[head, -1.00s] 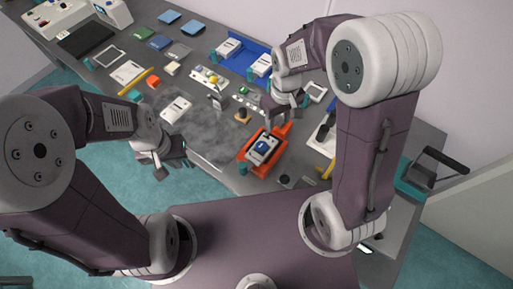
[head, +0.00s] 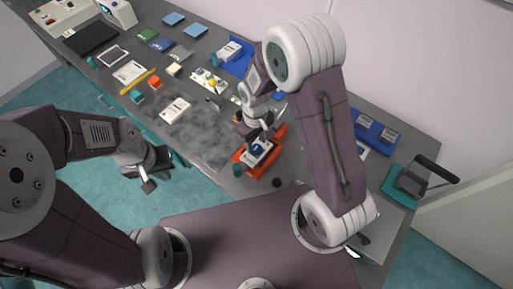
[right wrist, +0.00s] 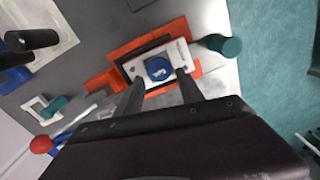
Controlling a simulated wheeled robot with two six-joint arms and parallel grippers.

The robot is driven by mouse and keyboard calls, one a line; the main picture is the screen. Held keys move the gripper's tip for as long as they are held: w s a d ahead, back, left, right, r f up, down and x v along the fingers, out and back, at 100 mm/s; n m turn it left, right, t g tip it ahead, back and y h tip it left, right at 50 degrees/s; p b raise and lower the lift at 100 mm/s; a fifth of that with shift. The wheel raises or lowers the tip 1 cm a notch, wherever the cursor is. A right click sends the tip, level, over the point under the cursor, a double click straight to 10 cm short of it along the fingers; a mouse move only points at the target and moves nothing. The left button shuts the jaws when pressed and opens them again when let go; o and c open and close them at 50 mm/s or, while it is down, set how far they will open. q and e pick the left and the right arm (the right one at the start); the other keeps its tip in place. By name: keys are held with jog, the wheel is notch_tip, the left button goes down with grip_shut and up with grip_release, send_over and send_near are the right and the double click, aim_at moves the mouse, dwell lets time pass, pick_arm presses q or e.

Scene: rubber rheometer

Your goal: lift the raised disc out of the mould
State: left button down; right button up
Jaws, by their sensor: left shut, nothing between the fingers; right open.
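The raised disc (right wrist: 159,69) is a small blue round piece with a pale mark, on the middle of the pale mould plate (right wrist: 137,69) in the right wrist view. The mould lies on an orange tray (right wrist: 103,84). In the head view the mould (head: 250,157) is partly hidden by my right gripper (head: 262,137). That gripper is open; in the right wrist view its fingers (right wrist: 160,77) reach toward the disc, one on each side, with gaps showing. I cannot tell their height above it. My left gripper (head: 148,176) is shut and empty, off the table's front edge.
A dark green cylinder (right wrist: 228,46) stands close beside the tray. A press-like device with a black lever (head: 437,167) stands at the right end of the table. Small parts, cards and blue trays fill the back. The grey tabletop left of the mould (head: 205,133) is mostly clear.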

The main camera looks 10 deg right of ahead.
aim_at(256, 148)
jog(key=shift+f, duration=1.5)
grip_shut()
jog(key=shift+r, duration=0.1)
jog(key=r, duration=0.4)
jog(key=shift+s+r+b, duration=0.15)
jog(key=shift+s+b, duration=0.05)
jog(key=shift+b, duration=0.15)
jog(key=s+a+r, duration=0.1)
jog(key=s+r, duration=0.5)
jog(key=s, duration=0.5)
jog(key=shift+s+a+r+b, duration=0.2)
jog(key=shift+r+b, duration=0.1)
jog(key=shift+b, duration=0.15)
